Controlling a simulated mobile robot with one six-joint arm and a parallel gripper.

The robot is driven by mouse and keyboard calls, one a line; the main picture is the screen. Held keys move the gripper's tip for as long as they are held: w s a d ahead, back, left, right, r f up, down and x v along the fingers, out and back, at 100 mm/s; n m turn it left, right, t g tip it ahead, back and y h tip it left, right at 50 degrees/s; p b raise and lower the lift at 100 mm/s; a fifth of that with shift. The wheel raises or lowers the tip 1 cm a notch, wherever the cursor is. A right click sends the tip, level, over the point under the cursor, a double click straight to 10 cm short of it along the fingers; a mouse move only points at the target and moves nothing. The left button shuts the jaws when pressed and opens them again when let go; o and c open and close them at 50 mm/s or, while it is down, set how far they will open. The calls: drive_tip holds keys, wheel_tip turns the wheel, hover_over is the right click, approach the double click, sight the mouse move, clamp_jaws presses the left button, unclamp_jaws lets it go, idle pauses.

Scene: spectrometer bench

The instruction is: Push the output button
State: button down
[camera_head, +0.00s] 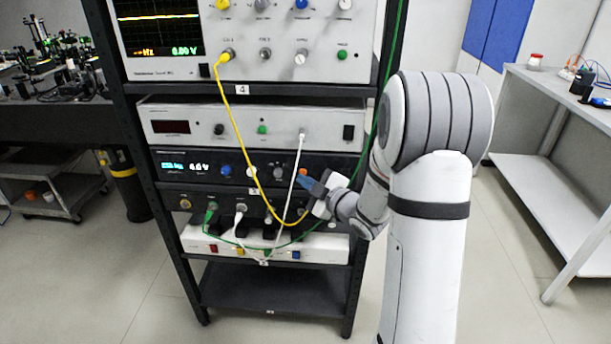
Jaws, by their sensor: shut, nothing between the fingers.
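My gripper (303,182) is shut and empty, with its blue fingertips in front of the right end of a black instrument (182,176) with a lit display. The front of this instrument carries a blue knob (226,170), a white knob (252,171), a grey knob (278,172) and an orange round control (303,171). The orange control is just above my fingertips. I cannot tell whether they touch the panel. No label reading "output" is legible, and the panel to the right of the orange control is partly hidden by my arm.
A yellow cable (240,138), a white cable (296,170) and a green cable (392,55) hang across the rack front near my gripper. A white power strip (200,243) sits below.

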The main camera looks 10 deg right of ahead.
drive_tip(key=shift+s, duration=0.15)
drive_tip(key=s, duration=0.1)
drive_tip(key=s+a+b, duration=0.1)
drive_tip(key=s, duration=0.1)
drive_tip(key=s+a+b, duration=0.1)
drive_tip(key=s, duration=0.1)
drive_tip(key=shift+s, duration=0.25)
drive_tip(key=shift+r, duration=0.1)
idle(0.3)
drive_tip(key=s+d+r+m+g+h+p, duration=0.5)
drive_tip(key=s+r+m+h+p, duration=0.15)
drive_tip(key=m+h, duration=0.25)
drive_tip(key=s+a+r+m+g+p, duration=0.1)
drive_tip(key=s+m+g, duration=0.1)
drive_tip(key=s, duration=0.4)
drive_tip(key=s+a+r+m+g+p, duration=0.2)
drive_tip(key=s+g, duration=0.1)
drive_tip(key=s, duration=0.3)
drive_tip(key=s+a+r+m+g+y+p, duration=0.1)
drive_tip(key=s+r+m+g+p, duration=0.1)
drive_tip(key=s, duration=0.4)
drive_tip(key=shift+s+a+r+g, duration=0.2)
drive_tip(key=shift+s+g, duration=0.05)
drive_tip(key=shift+g, duration=0.05)
